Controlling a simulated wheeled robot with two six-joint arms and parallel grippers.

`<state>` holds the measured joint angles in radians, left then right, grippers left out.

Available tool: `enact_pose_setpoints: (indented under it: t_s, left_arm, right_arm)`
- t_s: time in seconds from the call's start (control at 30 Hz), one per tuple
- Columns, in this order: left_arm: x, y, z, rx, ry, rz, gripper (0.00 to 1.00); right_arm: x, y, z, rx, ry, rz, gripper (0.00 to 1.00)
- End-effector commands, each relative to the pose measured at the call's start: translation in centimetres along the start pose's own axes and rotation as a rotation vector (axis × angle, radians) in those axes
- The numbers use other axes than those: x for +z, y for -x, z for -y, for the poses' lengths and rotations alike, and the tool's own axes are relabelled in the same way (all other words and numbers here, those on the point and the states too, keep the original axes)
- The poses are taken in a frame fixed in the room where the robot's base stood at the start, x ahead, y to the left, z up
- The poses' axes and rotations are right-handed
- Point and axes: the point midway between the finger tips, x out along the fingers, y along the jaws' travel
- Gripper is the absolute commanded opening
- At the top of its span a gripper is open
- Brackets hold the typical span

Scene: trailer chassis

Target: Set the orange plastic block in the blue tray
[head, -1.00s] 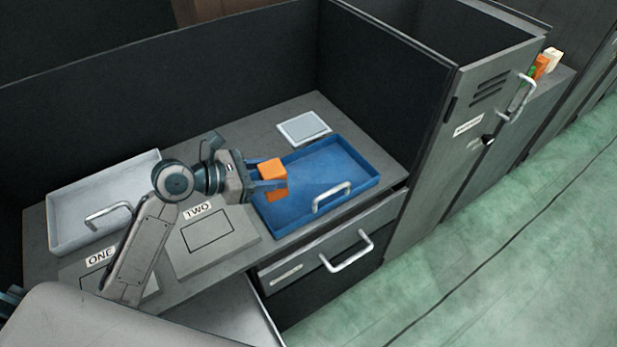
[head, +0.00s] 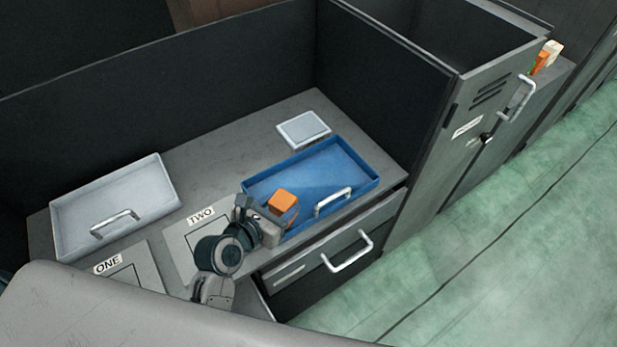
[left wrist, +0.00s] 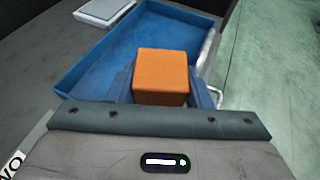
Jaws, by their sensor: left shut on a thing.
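The orange block (head: 281,203) is at the near left part of the blue tray (head: 345,158) in the head view. My left gripper (head: 276,214) is shut on it. In the left wrist view the orange block (left wrist: 161,77) sits between the fingers, with the blue tray (left wrist: 90,75) below and beyond it. I cannot tell whether the block touches the tray floor. The fingers are mostly hidden by the block and wrist in the head view. My right gripper is not in view.
A grey-white tray (head: 150,183) is at the left of the counter, near plates labelled ONE (head: 107,264) and TWO (head: 201,215). A small white square pad (head: 303,129) lies behind the blue tray. Dark panels stand at the back and right. The tray's right part is empty.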

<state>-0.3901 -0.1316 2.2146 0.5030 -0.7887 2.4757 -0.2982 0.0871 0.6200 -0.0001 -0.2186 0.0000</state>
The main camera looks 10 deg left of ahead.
Motion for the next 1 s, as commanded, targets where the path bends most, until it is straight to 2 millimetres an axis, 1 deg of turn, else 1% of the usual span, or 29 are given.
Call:
enact_pose_setpoints:
  t_s: [0.03, 0.1, 0.4, 0.5, 0.6, 0.73, 0.9, 1.0]
  left_arm:
    - [0.8, -1.0, -0.3, 0.0, 0.0, 0.004, 0.18]
    - [1.4, -2.6, -0.7, -0.001, 0.0, 0.005, 0.18]
    - [3.6, -10.1, -2.5, -0.002, 0.0, 0.003, 0.18]
    - [4.1, -12.1, -2.9, -0.002, 0.0, 0.002, 0.18]
    - [4.4, -13.3, -3.2, -0.001, 0.0, 0.003, 0.18]
    - [4.1, -14.0, -3.3, -0.002, 0.001, 0.0, 0.18]
    - [1.9, -14.9, -3.3, -0.003, 0.002, -0.001, 0.18]
    - [1.2, -15.2, -3.3, -0.001, 0.002, 0.001, 0.18]
  right_arm:
    - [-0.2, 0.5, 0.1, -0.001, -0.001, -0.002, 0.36]
    - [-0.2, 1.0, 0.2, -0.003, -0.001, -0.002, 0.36]
    - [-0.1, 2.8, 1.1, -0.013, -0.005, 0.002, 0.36]
    - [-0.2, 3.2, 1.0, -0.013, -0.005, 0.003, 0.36]
    - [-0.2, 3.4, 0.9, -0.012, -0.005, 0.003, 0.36]
    - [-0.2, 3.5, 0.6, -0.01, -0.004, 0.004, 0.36]
    - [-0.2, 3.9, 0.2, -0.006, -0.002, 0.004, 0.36]
    - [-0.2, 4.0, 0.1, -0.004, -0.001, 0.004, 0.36]
